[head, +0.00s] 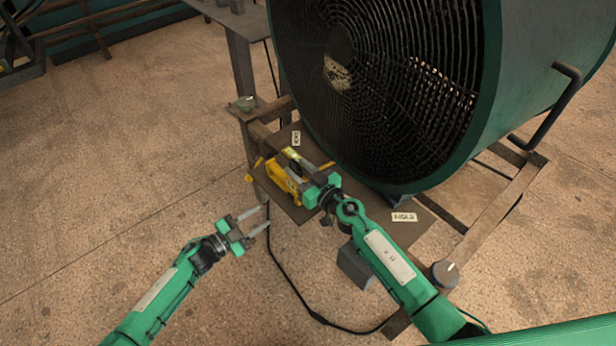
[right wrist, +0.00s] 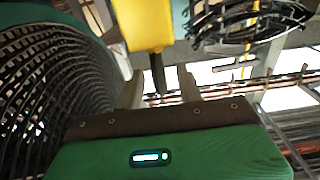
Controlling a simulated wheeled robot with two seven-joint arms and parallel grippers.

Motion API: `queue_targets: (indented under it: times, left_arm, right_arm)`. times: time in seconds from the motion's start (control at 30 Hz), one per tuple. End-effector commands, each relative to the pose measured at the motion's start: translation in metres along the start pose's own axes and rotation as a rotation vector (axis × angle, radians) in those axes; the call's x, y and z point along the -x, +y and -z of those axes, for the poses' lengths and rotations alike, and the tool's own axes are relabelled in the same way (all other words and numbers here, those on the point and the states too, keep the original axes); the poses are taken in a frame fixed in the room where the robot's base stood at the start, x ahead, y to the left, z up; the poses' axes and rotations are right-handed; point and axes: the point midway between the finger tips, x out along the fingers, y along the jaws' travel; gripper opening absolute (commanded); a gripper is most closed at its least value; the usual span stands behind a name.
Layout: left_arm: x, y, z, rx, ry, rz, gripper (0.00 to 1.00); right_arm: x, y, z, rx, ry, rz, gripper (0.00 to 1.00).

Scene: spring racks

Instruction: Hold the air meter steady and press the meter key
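The yellow air meter (head: 279,180) sits at the left end of the dark board beside the big fan, partly hidden by my right gripper. My right gripper (head: 303,170) is at the meter, its two fingers apart. In the right wrist view, the yellow body (right wrist: 143,25) is just past the fingertips, and a dark stem hangs from it between the spread fingers (right wrist: 159,88), with gaps on both sides. I cannot tell if a finger touches the meter. The meter key cannot be made out. My left gripper (head: 256,223) is open and empty, below and left of the meter.
A large green fan (head: 400,80) stands behind the board, close to my right gripper. Small labels lie on the board, one at the front right (head: 404,217). A black cable (head: 290,283) runs across the floor near my left gripper. The floor at left is clear.

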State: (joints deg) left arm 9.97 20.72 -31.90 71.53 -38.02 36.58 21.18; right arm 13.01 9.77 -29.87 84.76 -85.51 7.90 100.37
Motion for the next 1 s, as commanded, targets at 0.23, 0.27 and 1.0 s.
queue_targets:
  times: [0.23,0.27,1.0]
  left_arm:
    - [0.0,0.0,0.0,0.0,0.0,0.0,0.36]
    - [0.0,0.0,0.0,0.0,0.0,0.0,0.36]
    - [0.0,0.0,0.0,0.0,0.0,0.0,0.36]
  right_arm:
    - [-0.026,0.0,0.001,-0.002,0.001,-0.001,0.36]
    - [-0.028,0.0,0.0,-0.002,0.001,-0.001,0.36]
    - [-0.031,0.0,0.0,-0.001,0.0,0.0,0.0]
